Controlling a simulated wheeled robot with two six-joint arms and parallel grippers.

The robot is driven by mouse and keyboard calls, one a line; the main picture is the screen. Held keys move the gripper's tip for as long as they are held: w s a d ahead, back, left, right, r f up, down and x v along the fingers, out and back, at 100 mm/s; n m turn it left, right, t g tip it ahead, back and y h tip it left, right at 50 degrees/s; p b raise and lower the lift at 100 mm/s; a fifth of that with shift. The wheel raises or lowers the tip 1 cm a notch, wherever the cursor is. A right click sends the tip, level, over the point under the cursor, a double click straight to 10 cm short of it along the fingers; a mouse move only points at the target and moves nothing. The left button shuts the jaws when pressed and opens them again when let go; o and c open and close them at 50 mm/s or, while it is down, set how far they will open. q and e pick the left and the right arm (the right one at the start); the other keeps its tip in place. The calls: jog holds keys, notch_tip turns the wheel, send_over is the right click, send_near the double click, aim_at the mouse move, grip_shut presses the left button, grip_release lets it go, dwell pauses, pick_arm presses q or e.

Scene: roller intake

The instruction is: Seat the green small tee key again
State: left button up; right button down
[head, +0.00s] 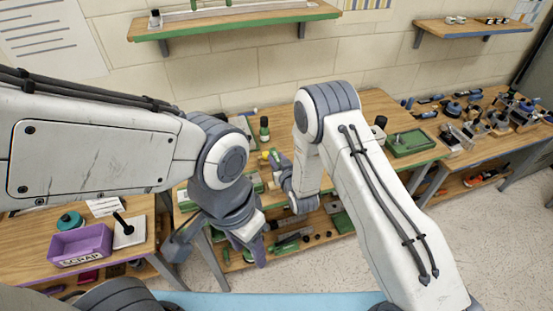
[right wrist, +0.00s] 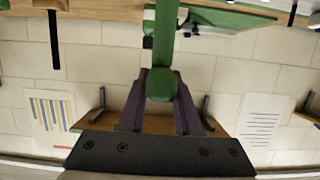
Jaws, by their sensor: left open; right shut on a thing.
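My right gripper (right wrist: 161,82) is shut on the green tee key (right wrist: 164,42). In the right wrist view its green bar stands between the two dark fingers, with a blunt rounded end towards the camera. Its far end overlaps other green parts, so the crossbar and tip cannot be made out. In the head view my right gripper (head: 279,167) is small and partly hidden by my forearm, above the front of the middle workbench. My left gripper (head: 220,252) is open and empty, lower, in front of that bench. The seat for the key cannot be made out.
The middle workbench (head: 375,103) bears an upright green-and-black piece (head: 264,128) and a green tray (head: 409,142). A purple scrap bin (head: 75,243) stands on the left bench. Parts crowd the right bench and lower shelf. A wall shelf (head: 235,22) hangs above.

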dwell(0.8)
jog(key=shift+f+b, duration=0.6)
jog(key=shift+b, duration=0.85)
dwell(0.6)
jog(key=shift+f+b, duration=1.15)
jog(key=c, duration=1)
grip_release()
jog(key=shift+o, duration=0.4)
jog(key=shift+r, duration=0.1)
